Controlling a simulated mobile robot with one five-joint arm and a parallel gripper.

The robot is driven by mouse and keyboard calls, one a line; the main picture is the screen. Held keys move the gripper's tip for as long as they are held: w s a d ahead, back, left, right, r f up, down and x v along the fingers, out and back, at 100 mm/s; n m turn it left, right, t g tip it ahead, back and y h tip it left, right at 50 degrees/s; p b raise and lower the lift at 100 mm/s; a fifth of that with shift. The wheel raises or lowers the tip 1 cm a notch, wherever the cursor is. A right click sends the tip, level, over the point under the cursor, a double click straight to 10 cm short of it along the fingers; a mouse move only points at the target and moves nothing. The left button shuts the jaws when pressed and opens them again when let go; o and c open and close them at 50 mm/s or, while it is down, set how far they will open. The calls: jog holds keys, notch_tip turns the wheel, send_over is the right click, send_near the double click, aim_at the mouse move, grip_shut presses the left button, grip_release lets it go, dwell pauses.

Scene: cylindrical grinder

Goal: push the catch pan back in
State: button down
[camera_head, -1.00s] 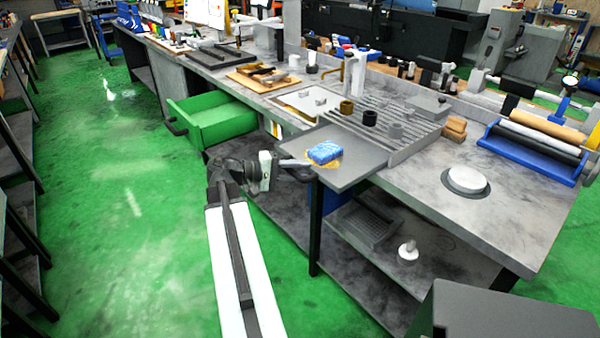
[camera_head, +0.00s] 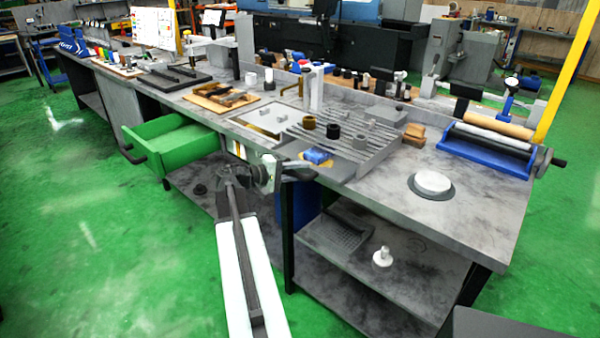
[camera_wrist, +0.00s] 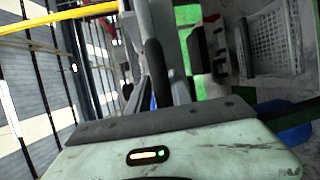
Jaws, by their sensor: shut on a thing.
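The catch pan (camera_head: 337,169) is a flat grey tray at the front edge of the bench, below the slatted grate (camera_head: 352,146). Only a narrow front strip of it shows in the head view. A blue sponge (camera_head: 317,155) sits on this strip, close to the slats, with a yellow patch under it. My gripper (camera_head: 297,170) is at the pan's front edge, shut on the pan. The exact grip point is hidden by the jaws. In the wrist view, a dark curved part (camera_wrist: 155,70) is seen near the jaws, and the pan is hard to make out.
A green drawer (camera_head: 178,150) stands open left of my arm. The lower shelf (camera_head: 405,270) holds a grey crate (camera_head: 340,230) and a white knob-like part (camera_head: 382,257). A white disc (camera_head: 433,183) and a blue roller stand (camera_head: 490,150) are on the bench's right. Green floor is clear at left.

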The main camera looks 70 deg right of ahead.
jog(key=c, duration=1.3)
grip_release()
jog(key=shift+s+a+f, duration=0.15)
jog(key=shift+s+f, duration=0.1)
jog(key=shift+f, duration=0.1)
jog(key=shift+w, duration=0.15)
jog(key=p+v, duration=0.1)
jog(key=v, duration=0.7)
jog(key=shift+r, duration=0.1)
